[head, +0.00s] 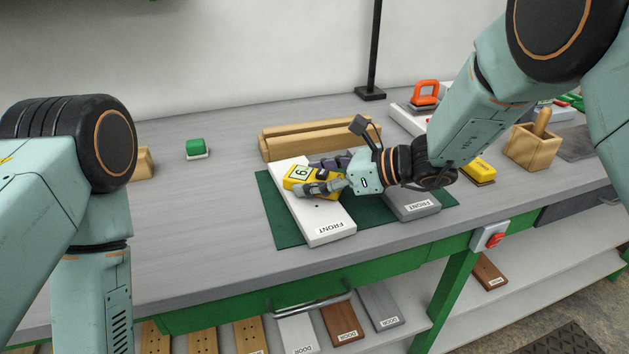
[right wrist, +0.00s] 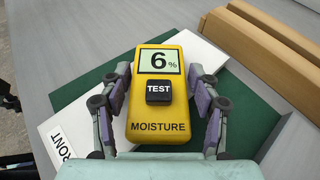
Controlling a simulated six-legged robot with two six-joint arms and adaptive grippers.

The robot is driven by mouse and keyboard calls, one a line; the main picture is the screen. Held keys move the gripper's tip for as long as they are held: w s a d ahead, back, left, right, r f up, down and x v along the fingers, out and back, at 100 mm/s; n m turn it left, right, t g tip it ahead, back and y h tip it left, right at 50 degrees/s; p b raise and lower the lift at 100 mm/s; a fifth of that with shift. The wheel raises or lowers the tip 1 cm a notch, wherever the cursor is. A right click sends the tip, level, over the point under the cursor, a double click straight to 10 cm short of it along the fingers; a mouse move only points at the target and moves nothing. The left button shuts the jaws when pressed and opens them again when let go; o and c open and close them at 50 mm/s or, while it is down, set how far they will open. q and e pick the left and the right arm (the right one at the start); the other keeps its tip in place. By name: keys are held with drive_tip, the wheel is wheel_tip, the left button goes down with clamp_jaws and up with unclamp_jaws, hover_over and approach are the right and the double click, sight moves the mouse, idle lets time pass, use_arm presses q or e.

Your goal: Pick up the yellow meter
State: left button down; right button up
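The yellow meter (head: 300,177) is over the white board marked FRONT on the bench. In the right wrist view the meter (right wrist: 158,95) shows a "6 %" display, a black TEST button and the word MOISTURE. My right gripper (head: 326,176) is around the meter. My left gripper is out of view; only my left arm shows.
The white board (head: 323,222) and a grey board (head: 415,207) lie on a green mat (head: 279,222). Wooden bars (head: 290,137) lie behind. A green block (head: 196,146) stands left, a yellow block (head: 478,170) and wooden box (head: 531,148) right. The bench's left front is clear.

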drive_tip(key=shift+s+r, duration=0.1)
drive_tip(key=shift+s, duration=0.05)
drive_tip(key=shift+c, duration=1.3)
drive_tip(key=c, duration=0.6)
